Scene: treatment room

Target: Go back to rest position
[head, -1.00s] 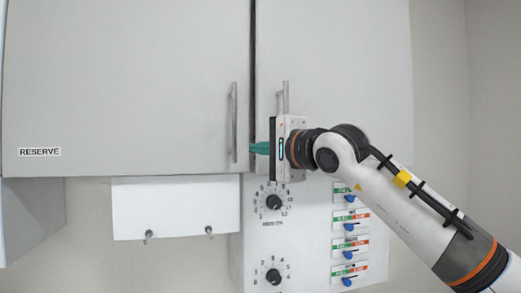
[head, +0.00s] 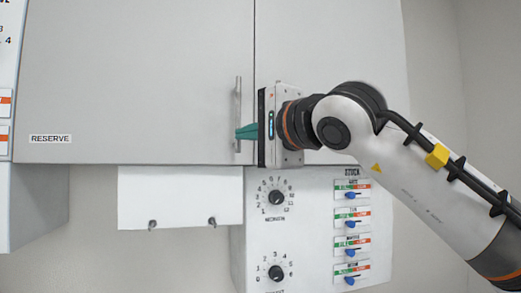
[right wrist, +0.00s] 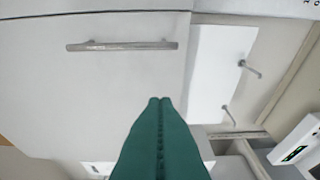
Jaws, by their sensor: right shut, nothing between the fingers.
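My right gripper (head: 243,132) comes in from the right in the head view, with its green fingers pointing left. The fingers are shut together with nothing between them. In the head view they overlap the lower part of the left cabinet door's vertical handle (head: 237,100). The right wrist view shows the closed green fingertips (right wrist: 160,102) clear of that handle (right wrist: 122,46), with a gap between. The cabinet door marked RESERVE (head: 140,75) is shut. My left gripper is not in view.
Below the cabinet, a white panel with two pegs (head: 181,195) hangs on the left. A control panel with dials and blue switches (head: 300,230) is below my right gripper. Another cabinet (head: 35,205) juts out at the far left. Bare wall (head: 440,60) is at the right.

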